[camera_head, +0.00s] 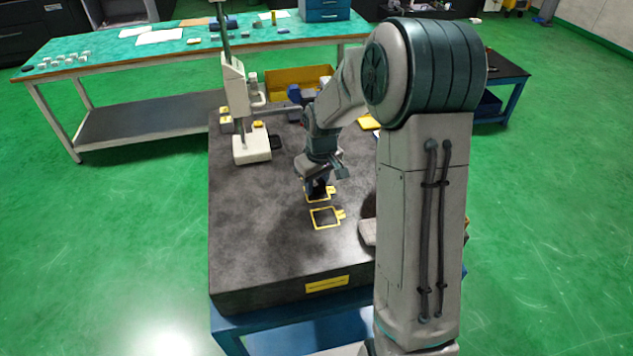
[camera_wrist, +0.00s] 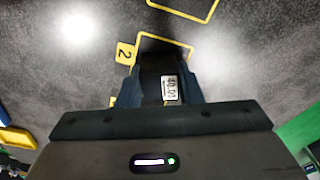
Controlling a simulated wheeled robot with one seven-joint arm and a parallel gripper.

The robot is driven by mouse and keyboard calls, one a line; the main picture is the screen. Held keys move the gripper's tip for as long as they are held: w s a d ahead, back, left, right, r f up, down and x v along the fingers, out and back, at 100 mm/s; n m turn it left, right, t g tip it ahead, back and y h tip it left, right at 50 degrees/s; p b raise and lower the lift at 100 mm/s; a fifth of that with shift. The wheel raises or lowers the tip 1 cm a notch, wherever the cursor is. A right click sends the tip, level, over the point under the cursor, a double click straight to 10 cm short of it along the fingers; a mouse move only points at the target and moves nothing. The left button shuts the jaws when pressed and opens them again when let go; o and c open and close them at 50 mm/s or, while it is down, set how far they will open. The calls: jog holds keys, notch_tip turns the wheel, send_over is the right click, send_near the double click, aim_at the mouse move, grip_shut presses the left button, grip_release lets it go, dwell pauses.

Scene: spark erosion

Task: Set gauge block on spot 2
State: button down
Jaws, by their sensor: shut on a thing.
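In the wrist view, my gripper (camera_wrist: 163,75) is shut on the gauge block, a dark block with a small white number label (camera_wrist: 170,88), between two dark blue fingers. Spot 2 is a yellow square outline (camera_wrist: 166,38) with a yellow tag marked 2 (camera_wrist: 125,53). The block overlaps the near part of this outline, and the fingers hide some of its sides. In the head view, my gripper (camera_head: 319,186) points down at the farther yellow outline (camera_head: 318,201), with the block mostly hidden. I cannot tell whether the block touches the surface.
A white-based stand with a tall column (camera_head: 252,148) is on the dark slab (camera_head: 258,235) to the left. A yellow bin (camera_head: 300,77) stands behind. The slab's front left is free.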

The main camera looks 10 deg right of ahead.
aim_at(320, 184)
jog(key=c, duration=1)
grip_release()
notch_tip(320, 184, up, 11)
jog(key=s, duration=0.1)
jog(key=shift+s+r+m+t+h+b, duration=0.15)
jog(key=shift+s+r+m+t, duration=0.45)
jog(key=shift+s, duration=3.45)
jog(key=shift+s+r+m+t+h+b, duration=0.25)
jog(key=shift+s+m, duration=0.6)
jog(key=shift+s, duration=3.15)
jog(key=shift+s+r+m+t+y, duration=0.2)
jog(key=shift+s+r+m, duration=0.5)
jog(key=shift+s, duration=3.35)
jog(key=shift+f, duration=0.1)
